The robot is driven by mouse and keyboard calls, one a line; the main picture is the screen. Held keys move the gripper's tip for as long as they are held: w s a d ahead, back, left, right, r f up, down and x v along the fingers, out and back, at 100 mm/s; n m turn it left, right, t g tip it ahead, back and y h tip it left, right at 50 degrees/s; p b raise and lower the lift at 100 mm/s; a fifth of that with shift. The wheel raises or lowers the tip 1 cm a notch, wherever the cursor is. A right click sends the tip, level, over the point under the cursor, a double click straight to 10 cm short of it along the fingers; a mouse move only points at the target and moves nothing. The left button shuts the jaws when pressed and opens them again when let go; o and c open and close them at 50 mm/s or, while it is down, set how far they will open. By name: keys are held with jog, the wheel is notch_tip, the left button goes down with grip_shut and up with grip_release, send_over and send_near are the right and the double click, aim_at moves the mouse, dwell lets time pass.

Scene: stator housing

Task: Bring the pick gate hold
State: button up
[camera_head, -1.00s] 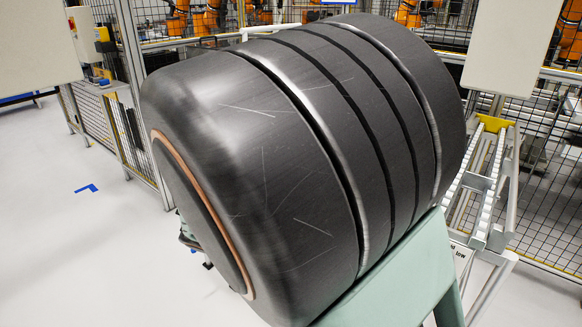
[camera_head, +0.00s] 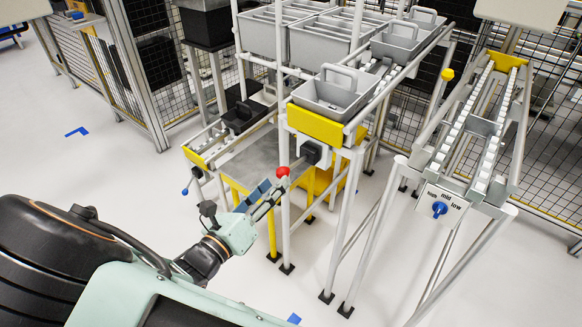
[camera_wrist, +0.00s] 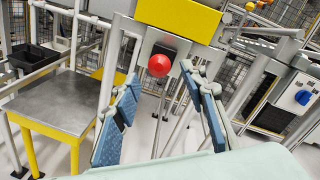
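A red ball knob (camera_head: 283,172) shows below a yellow panel (camera_head: 315,125) at the front of a grey tube rack. In the wrist view the red knob (camera_wrist: 160,65) sits in front of a pale plate with a dark part behind it. No word naming a pick gate is readable on it. My gripper (camera_head: 271,191) is open, with blue padded fingers. In the wrist view its fingertips (camera_wrist: 161,80) spread to the left and right of the knob, and neither touches it there. The exact gap in depth is hard to tell.
Grey bins (camera_head: 335,92) stand on the rack above the knob. A metal-topped yellow table (camera_head: 245,165) is left of it. A blue knob (camera_head: 439,208) marked high, mid, low is on a roller stand at right. Another blue knob (camera_head: 185,191) is at left. Rack posts stand close to my gripper.

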aim_at(289, 167)
jog(key=b+x, duration=0.1)
jog(key=x, duration=0.7)
jog(key=shift+c, duration=0.3)
grip_shut()
